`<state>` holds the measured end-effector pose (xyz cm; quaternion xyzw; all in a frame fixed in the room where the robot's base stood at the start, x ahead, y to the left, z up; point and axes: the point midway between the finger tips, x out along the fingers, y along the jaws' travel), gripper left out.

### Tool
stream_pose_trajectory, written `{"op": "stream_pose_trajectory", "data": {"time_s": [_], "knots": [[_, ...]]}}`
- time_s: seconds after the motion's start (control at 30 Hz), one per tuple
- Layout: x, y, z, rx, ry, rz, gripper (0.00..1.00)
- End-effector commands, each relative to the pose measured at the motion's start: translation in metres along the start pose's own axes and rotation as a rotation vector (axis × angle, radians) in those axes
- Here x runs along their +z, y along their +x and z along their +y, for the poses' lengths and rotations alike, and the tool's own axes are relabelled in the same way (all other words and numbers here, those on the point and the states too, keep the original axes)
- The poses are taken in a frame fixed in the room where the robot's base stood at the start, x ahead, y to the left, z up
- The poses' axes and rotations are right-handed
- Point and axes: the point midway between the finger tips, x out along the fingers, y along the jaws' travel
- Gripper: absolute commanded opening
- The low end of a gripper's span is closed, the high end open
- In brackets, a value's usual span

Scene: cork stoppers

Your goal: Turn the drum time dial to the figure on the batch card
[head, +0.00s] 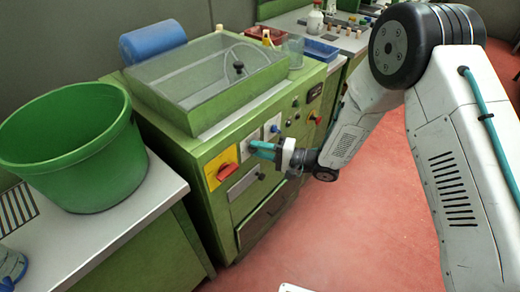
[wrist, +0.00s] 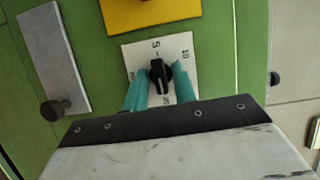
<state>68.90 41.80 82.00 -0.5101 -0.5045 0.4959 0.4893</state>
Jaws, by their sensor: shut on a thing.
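The time dial is a black knob (wrist: 160,74) on a white plate (wrist: 133,56) with the figures 5, 10 and another partly covered one, probably 20. My gripper (wrist: 161,86) has its teal fingers on either side of the knob and is shut on it. The knob's narrow end seems to face near the 5, but its exact setting is hard to read. In the head view my gripper (head: 262,151) reaches the green machine's front (head: 205,215) and its fingers hide the knob. I cannot make out a batch card with a figure.
A red switch on a yellow plate (head: 215,160) is left of the dial. A second white plate with a knob (head: 272,127) is on the right. A green tub (head: 75,150) stands on the left bench. The red floor (head: 350,220) before the machine is clear.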

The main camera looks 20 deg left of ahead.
Motion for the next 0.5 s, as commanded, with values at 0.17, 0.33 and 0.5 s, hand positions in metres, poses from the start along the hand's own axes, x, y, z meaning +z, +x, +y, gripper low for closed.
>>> {"op": "stream_pose_trajectory", "data": {"time_s": [0.17,0.33,0.5], "knots": [[-0.0002,-0.0002,0.0013,-0.012,0.035,0.002,0.04],[-0.0002,-0.0002,0.0013,-0.016,0.045,0.002,0.04],[-0.0003,-0.0002,0.0012,-0.017,0.046,0.002,0.04]]}}
